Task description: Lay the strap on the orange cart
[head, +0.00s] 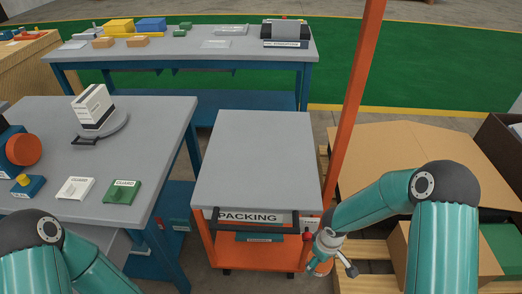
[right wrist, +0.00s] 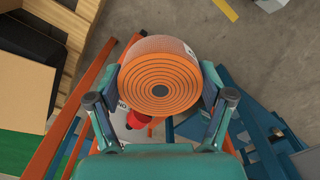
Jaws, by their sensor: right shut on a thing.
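The orange cart (head: 256,160) stands in the middle of the head view, with a bare grey top, orange legs and a PACKING label on its front. My right gripper (head: 328,250) is beside the cart's front right corner, lower than its top. In the right wrist view my right gripper (right wrist: 160,100) is shut on a round coil with orange and dark rings on its end, which looks like the rolled strap (right wrist: 160,84). In the head view the coil is mostly hidden by the gripper. My left arm shows at the lower left; its gripper is out of view.
An orange post (head: 352,95) rises at the cart's right. A dark handle bar (head: 250,228) and a red knob (head: 307,236) are at the cart's front. A grey table (head: 150,140) with parts stands left, a large cardboard box (head: 400,150) right. The cart top is clear.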

